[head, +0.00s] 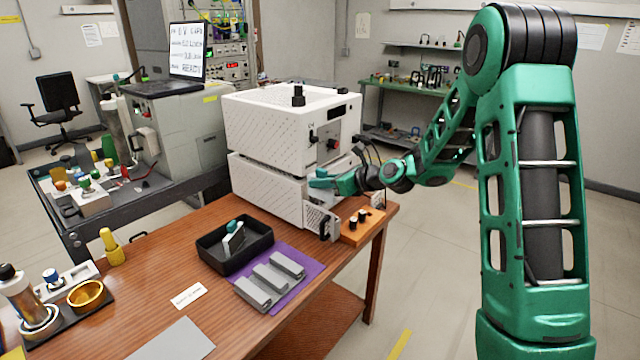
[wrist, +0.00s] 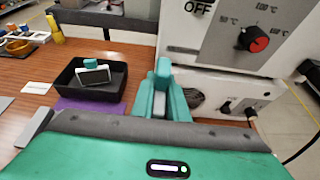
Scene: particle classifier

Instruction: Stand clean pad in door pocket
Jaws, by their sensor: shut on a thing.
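My gripper (head: 322,179) is at the front of the white machine (head: 272,205), just above its lower front. In the wrist view my gripper's green fingers (wrist: 162,92) are shut on a light grey piece (wrist: 158,104). Most of that piece is hidden, so I cannot tell whether it is a pad. A white door-like panel with a slotted metal face (head: 321,222) stands out low at the machine's front, below my gripper. Several grey ribbed blocks (head: 270,280) lie on a purple mat (head: 301,251). A pad with a teal grip (head: 233,238) leans in a black tray (head: 212,260).
An orange block with black knobs (head: 358,230) sits at the table's right edge, close to the panel. A white label (head: 188,296) and a grey plate (head: 175,342) lie at the front. A yellow bottle (head: 111,248) stands at left. Bare wood (head: 150,270) lies between.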

